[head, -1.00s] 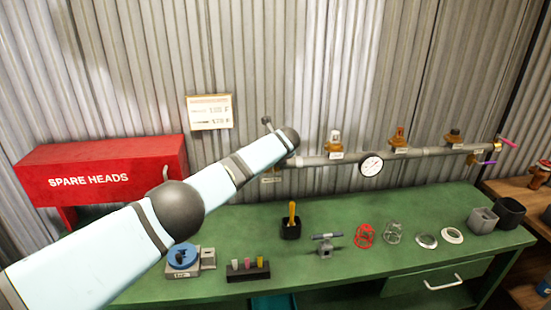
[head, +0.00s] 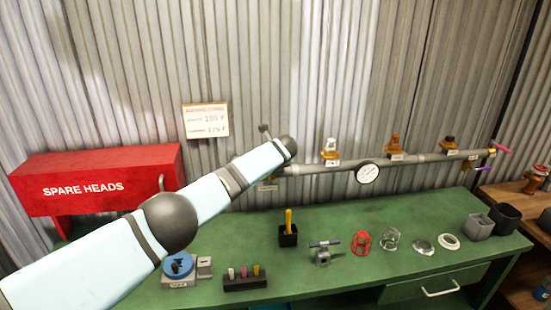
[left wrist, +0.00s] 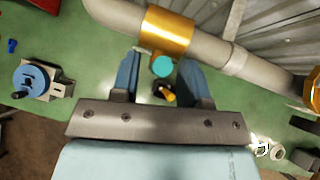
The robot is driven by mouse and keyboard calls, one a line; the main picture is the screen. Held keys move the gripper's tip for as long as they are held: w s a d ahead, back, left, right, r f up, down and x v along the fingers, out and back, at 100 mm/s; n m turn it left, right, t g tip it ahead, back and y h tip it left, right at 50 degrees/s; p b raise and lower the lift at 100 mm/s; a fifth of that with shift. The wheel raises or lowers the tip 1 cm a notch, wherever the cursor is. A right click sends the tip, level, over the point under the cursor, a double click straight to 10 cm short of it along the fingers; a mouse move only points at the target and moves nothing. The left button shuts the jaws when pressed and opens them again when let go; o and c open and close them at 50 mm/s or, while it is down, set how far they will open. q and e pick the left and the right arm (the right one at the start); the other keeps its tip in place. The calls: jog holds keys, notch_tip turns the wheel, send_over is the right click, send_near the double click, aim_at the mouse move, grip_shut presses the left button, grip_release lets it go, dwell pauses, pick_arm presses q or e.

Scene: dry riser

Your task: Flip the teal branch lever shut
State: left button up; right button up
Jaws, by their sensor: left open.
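The teal lever shows as a round teal end (left wrist: 162,66) just below a brass fitting (left wrist: 170,32) on the grey pipe in the left wrist view. My left gripper (left wrist: 160,62) is open, with its two blue fingers on either side of the teal end. I cannot tell whether either finger touches it. In the head view, my left arm reaches to the left end of the pipe (head: 405,163) and hides the lever and the gripper's jaws. My right gripper is in neither view.
The pipe carries a gauge (head: 367,173) and several fittings along the corrugated wall. Below, the green bench (head: 345,210) holds a black cup (head: 288,237) with a yellow-handled tool, a red cage (head: 361,243) and other small parts.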

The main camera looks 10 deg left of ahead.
pick_arm(q)
jog(key=v, duration=1.3)
jog(key=shift+d, duration=0.1)
